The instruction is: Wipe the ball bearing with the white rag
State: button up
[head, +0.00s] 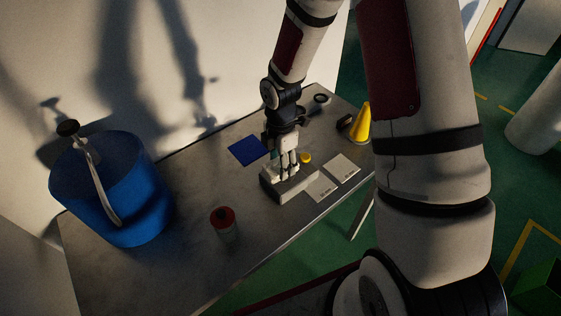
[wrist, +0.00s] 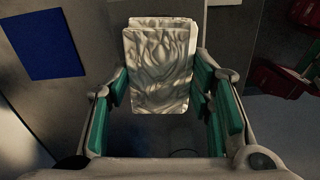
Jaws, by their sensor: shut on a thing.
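My gripper (head: 287,164) points down over the bench, and its teal-padded fingers (wrist: 160,100) stand either side of the white rag. The gripper is shut on the rag (wrist: 160,70), a crumpled-looking, off-white folded piece in the wrist view. In the head view, the gripper's fingers are at a pale grey block-like thing (head: 290,187); I cannot tell there where rag and block part. A small dark ring-shaped thing (head: 321,99) lies farther back on the bench and may be the ball bearing, but it is too small to be sure. No bearing is clear in the wrist view.
The grey bench (head: 180,249) holds a blue bucket-like container (head: 115,190), a red-topped can (head: 223,222), a blue sheet (head: 245,151), two pale cards (head: 343,168), a small yellow thing (head: 306,158) and a yellow cone (head: 362,122). The front middle is clear.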

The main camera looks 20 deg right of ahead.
jog(key=shift+w+d, duration=0.2)
jog(key=shift+d, duration=0.4)
jog(key=shift+w+d, duration=0.15)
jog(key=shift+d, duration=0.4)
jog(key=shift+s+a, duration=0.15)
jog(key=shift+a, duration=0.35)
jog(key=shift+s+a, duration=0.15)
jog(key=shift+a, duration=0.35)
jog(key=shift+w+d+f, duration=0.1)
jog(key=shift+w+d, duration=0.05)
jog(key=shift+d, duration=0.3)
jog(key=shift+w+d+f, duration=0.1)
jog(key=shift+d, duration=0.35)
jog(key=shift+d+r, duration=0.1)
jog(key=shift+d, duration=0.3)
jog(key=shift+s+a+r+p, duration=0.1)
jog(key=shift+s+a+p, duration=0.1)
jog(key=shift+a, duration=0.35)
jog(key=shift+s+a+p, duration=0.15)
jog(key=shift+a, duration=0.85)
